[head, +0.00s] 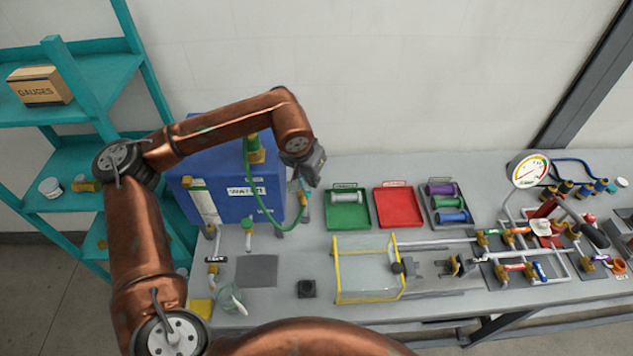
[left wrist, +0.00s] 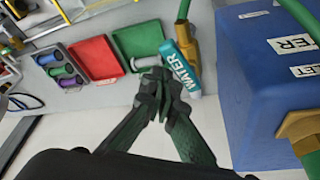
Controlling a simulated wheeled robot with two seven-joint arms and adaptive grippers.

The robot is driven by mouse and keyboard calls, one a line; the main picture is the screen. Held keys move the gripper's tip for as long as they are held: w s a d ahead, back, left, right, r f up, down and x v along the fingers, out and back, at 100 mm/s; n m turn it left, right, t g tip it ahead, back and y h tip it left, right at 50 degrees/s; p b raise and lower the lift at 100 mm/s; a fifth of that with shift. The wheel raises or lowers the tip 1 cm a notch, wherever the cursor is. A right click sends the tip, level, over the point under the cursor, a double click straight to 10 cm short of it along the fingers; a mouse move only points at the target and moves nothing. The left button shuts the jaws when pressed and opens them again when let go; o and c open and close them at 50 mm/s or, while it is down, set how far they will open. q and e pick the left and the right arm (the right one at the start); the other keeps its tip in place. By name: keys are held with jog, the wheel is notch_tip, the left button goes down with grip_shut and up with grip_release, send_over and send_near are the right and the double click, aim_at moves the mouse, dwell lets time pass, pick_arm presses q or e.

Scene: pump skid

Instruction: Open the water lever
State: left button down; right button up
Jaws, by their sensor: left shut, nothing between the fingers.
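The water lever (left wrist: 182,70) is a teal handle with white WATER lettering on a brass valve (left wrist: 187,38), beside the blue tank (left wrist: 245,90). In the head view the lever is mostly hidden near my left gripper (head: 309,172), at the right side of the blue tank (head: 236,205). In the left wrist view my left gripper (left wrist: 160,82) is shut and empty. Its fingertips overlap the lever's left edge in the picture; I cannot tell whether they touch it. My right gripper is not in view.
A green tray (head: 347,222), a red tray (head: 418,212) and a rack of spools (head: 437,222) lie right of the tank. A green hose (head: 254,195) hangs before the tank.

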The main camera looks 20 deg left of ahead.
pick_arm(q)
jog(key=shift+s, duration=0.1)
jog(key=shift+w+a, duration=0.55)
jog(key=shift+a, duration=0.1)
jog(key=shift+d, duration=0.15)
notch_tip(320, 180, up, 10)
jog(key=b, duration=0.1)
jog(key=shift+d+f, duration=0.15)
jog(key=shift+f, duration=0.1)
dwell(0.5)
jog(key=shift+w, duration=0.2)
